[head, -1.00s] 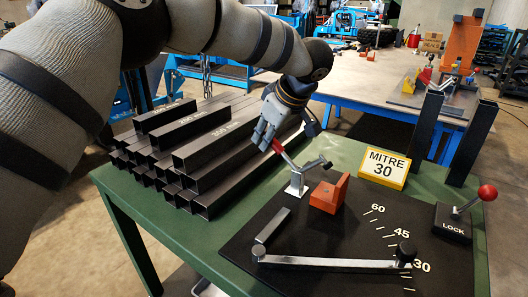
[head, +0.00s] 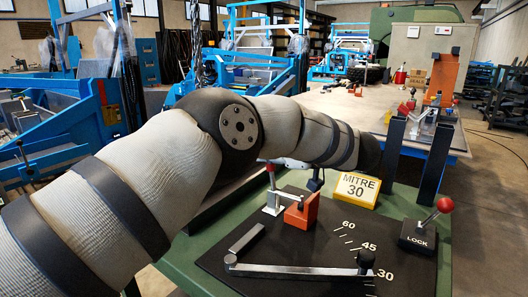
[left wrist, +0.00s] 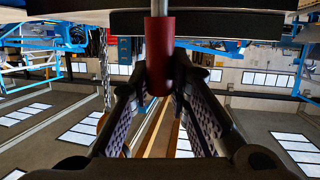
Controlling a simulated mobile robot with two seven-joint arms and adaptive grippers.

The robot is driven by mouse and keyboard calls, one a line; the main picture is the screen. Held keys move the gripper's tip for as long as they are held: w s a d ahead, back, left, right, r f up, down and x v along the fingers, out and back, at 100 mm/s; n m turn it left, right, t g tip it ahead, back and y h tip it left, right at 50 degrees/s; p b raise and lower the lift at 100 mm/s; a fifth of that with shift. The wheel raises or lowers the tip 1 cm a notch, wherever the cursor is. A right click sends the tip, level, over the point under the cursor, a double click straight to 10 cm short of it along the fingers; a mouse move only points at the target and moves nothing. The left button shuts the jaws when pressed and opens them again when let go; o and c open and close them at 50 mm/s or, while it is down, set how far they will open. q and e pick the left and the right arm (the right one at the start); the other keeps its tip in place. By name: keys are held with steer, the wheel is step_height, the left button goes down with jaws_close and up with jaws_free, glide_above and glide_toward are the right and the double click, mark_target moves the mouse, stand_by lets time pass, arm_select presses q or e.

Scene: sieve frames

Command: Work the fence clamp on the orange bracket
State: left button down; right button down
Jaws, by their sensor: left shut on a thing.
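The fence clamp (head: 272,204) is a light metal toggle clamp on the black plate, beside the orange bracket (head: 302,213). Its red-gripped handle (head: 270,168) stands about upright. Its arm reaches right, low, to the bracket's top edge; I cannot tell whether the tip presses on it. My right gripper is out of view.
The black plate (head: 210,262) on the green table carries a pivoting bar (head: 295,271), an angle scale and a red-knobbed LOCK lever (head: 445,205). A yellow MITRE 30 sign (head: 356,190) and dark posts (head: 433,162) stand behind. My arm hides the tube stack area.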

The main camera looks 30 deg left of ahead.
arm_select(q)
steer(key=shift+d+y, duration=0.25)
steer(key=shift+y, duration=0.15)
steer(key=c, duration=1.5)
jaws_free()
steer(key=shift+d, duration=0.1)
steer(key=v, duration=1.2)
steer(key=shift+s, duration=0.1)
